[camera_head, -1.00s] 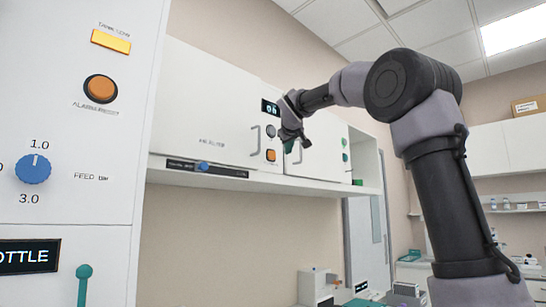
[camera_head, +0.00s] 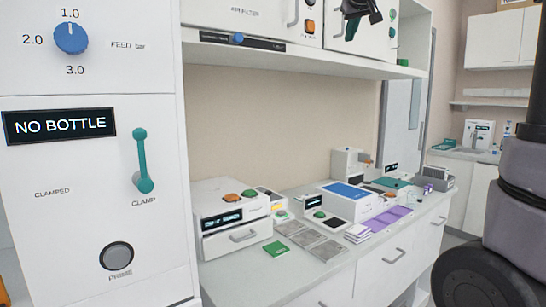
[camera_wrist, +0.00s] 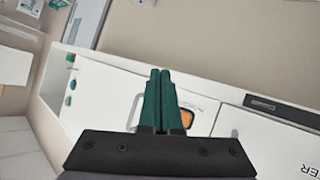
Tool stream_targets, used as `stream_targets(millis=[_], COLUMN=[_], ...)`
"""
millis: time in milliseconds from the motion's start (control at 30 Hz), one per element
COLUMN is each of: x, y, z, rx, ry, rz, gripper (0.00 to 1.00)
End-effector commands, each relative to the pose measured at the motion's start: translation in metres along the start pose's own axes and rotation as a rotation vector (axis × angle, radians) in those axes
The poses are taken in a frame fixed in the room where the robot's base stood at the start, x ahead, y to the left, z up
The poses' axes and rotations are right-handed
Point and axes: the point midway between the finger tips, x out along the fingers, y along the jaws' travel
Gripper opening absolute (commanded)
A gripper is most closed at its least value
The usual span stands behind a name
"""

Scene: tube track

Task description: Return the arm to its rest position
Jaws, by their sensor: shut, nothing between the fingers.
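My gripper (camera_wrist: 159,100) shows in the wrist view with its two green fingers together and nothing between them. It points toward the front of the white wall cabinet (camera_wrist: 120,85), near a door handle and an orange button (camera_wrist: 187,117). In the head view only the dark lower part of my gripper (camera_head: 352,28) shows at the top edge, in front of the cabinet doors. My dark and grey arm stands at the right edge of the head view.
A white panel with a NO BOTTLE display (camera_head: 60,124) and a green clamp lever (camera_head: 142,160) stands at the left. Open air lies between shelf and counter.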

Motion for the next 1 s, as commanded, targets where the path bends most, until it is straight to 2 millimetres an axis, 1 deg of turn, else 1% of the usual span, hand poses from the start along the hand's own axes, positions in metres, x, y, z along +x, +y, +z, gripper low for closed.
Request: stream_targets(millis=[33,67,100,167,200,267,300,367,400,500,600,700,800,1000], x=[-0.017,-0.025,-0.035,-0.051,-0.061,-0.077,-0.086,-0.1,-0.107,-0.121,-0.13,-0.133,-0.134,-0.134], y=[0.006,0.006,0.004,0.0,-0.005,-0.014,-0.02,-0.031,-0.038,-0.054,-0.065,-0.071,-0.072,-0.072], z=[0.039,0.061,0.09,0.134,0.163,0.205,0.233,0.271,0.293,0.34,0.369,0.383,0.386,0.385], rx=[0.065,0.101,0.15,0.223,0.27,0.341,0.386,0.449,0.49,0.57,0.624,0.65,0.656,0.654], ry=[-0.051,-0.082,-0.121,-0.179,-0.216,-0.271,-0.304,-0.35,-0.378,-0.433,-0.469,-0.485,-0.49,-0.49], rz=[-0.024,-0.041,-0.063,-0.091,-0.109,-0.133,-0.147,-0.165,-0.175,-0.193,-0.204,-0.209,-0.211,-0.211], gripper=[0.0,0.0,0.0,0.0,0.0,0.0,0.0,0.0,0.0,0.0,0.0,0.0,0.0,0.0])
